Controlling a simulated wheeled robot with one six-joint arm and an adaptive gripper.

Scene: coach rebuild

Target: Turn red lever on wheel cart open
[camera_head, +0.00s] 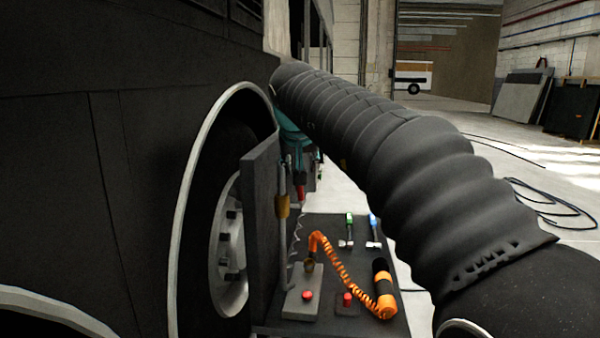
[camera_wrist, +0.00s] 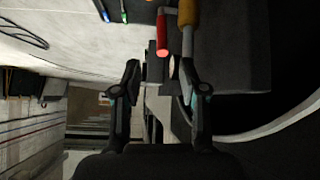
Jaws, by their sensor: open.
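The red lever (camera_head: 299,191) hangs at the upright grey panel (camera_head: 262,220) of the wheel cart, close to a metal rod with a yellow-orange collar (camera_head: 282,206). In the wrist view the red lever (camera_wrist: 162,36) shows at the top middle, beside the yellow collar (camera_wrist: 188,12). My gripper (camera_wrist: 163,78) is open with nothing between its fingers. The lever lies ahead of the fingertips, roughly in line with the gap, and I see no contact. In the head view my gripper is mostly hidden by my sleeved arm.
The coach wheel (camera_head: 230,240) and dark coach side (camera_head: 90,150) are close on the left. The cart's dark base (camera_head: 350,240) carries an orange coiled cable (camera_head: 340,270), red buttons, and green- and blue-handled tools. Black cables (camera_head: 555,205) lie on the floor at right.

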